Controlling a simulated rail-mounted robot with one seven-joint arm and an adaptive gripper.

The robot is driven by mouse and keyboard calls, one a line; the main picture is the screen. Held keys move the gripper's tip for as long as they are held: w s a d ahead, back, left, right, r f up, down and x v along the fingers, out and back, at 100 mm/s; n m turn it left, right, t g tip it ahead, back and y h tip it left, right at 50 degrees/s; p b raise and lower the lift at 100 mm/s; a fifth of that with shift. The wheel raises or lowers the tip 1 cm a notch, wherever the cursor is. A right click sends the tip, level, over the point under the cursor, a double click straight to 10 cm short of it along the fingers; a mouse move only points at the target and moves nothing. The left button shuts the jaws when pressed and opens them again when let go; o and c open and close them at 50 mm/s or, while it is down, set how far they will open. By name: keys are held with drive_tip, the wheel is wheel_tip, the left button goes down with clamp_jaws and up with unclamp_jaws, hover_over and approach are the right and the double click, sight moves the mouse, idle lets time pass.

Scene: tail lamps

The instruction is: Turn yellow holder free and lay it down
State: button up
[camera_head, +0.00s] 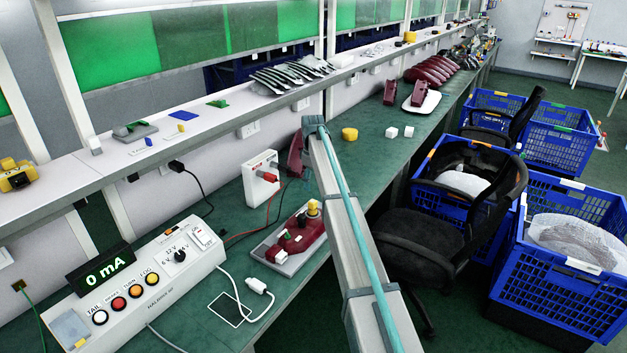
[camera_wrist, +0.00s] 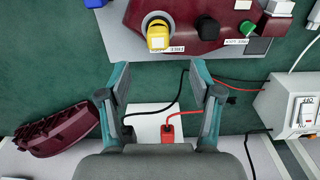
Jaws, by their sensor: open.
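The yellow holder (camera_wrist: 158,38) sits in a round grey socket at the edge of the dark red tail lamp (camera_wrist: 205,22), with a small white label below it. In the head view the yellow holder (camera_head: 313,207) stands up from the lamp, which rests on a grey plate (camera_head: 285,262) on the green bench. My gripper (camera_wrist: 159,72) is open and empty in the wrist view. Its fingers are below the holder in the picture, apart from it, and roughly line up with it sideways. In the head view I cannot make out my gripper.
A white box (camera_head: 262,180) with red plug and cables stands behind the plate. A dark red lamp housing (camera_wrist: 58,132) lies to the left in the wrist view. The control box (camera_head: 145,275) reads 0 mA. Bare green bench (camera_wrist: 50,55) shows left of the plate.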

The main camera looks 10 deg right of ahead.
sight(313, 201)
drive_tip(key=shift+w+f+p, duration=0.2)
drive_tip(key=shift+f+p, duration=1.3)
drive_tip(key=shift+f, duration=3.65)
